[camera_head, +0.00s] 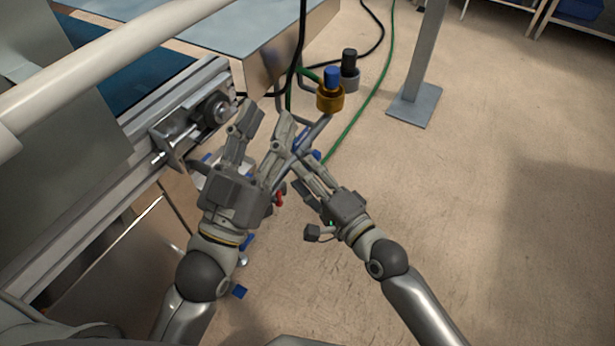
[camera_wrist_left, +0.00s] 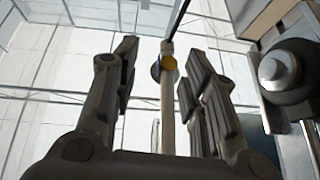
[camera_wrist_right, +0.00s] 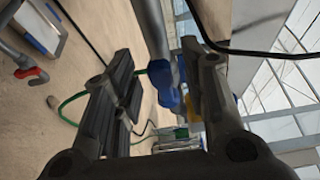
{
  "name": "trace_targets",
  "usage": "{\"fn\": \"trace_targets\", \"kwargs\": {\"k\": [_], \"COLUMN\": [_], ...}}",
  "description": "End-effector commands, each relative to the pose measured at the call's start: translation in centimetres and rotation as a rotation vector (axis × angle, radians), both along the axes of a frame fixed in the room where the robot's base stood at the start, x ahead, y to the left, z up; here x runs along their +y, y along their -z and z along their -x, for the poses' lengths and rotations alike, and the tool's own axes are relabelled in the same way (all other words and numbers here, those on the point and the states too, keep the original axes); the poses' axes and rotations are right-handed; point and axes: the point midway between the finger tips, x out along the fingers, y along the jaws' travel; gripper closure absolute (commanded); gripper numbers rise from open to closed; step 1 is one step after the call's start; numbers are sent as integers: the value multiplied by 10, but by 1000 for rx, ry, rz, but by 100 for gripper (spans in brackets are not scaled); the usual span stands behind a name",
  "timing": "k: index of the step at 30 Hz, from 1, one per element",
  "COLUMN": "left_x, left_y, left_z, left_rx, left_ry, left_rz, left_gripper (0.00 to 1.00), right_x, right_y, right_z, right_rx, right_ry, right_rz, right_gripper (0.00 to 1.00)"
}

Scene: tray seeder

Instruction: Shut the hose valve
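A grey pipe (camera_head: 318,130) slants up to a brass fitting with a blue top (camera_head: 332,76). Blue parts (camera_head: 303,139) sit lower on the pipe beside my grippers; which one is the hose valve's handle is unclear. In the right wrist view a blue handle (camera_wrist_right: 163,84) on a grey pipe (camera_wrist_right: 152,28) lies between the fingers, closer to the right-hand one. My right gripper (camera_head: 302,162) is open around that space; contact is unclear. My left gripper (camera_head: 264,121) is open, and the left wrist view shows a pale pipe (camera_wrist_left: 167,110) between or beyond its fingers.
A metal conveyor frame (camera_head: 150,115) with a dark knob (camera_head: 217,109) stands close left of my left gripper. A red lever (camera_head: 279,198) is below. A green hose (camera_head: 365,95) and black cables run behind. A grey post (camera_head: 420,60) stands behind right. The floor at right is clear.

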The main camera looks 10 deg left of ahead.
Motion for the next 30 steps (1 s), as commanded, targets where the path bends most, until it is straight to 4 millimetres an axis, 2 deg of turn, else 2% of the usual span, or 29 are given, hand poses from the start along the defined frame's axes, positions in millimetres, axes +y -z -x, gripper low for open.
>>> {"fn": "trace_targets", "kwargs": {"k": [8,15,18,25,30], "left_x": [0,0,0,0,1], "left_y": [-1,-1,-1,-1,-19], "left_z": [0,0,0,1,13], "left_rx": [-5,-4,-4,-15,-128], "left_ry": [0,0,0,1,7], "left_rz": [1,1,1,5,37], "left_gripper": [60,60,60,60,60], "right_x": [1,1,1,1,1], "right_y": [0,0,0,1,5], "right_z": [-1,0,0,0,0], "right_rx": [0,0,0,-8,-38], "right_ry": [0,0,0,0,-1], "right_rz": [1,1,1,5,15], "right_gripper": [60,91,100,100,100]}}
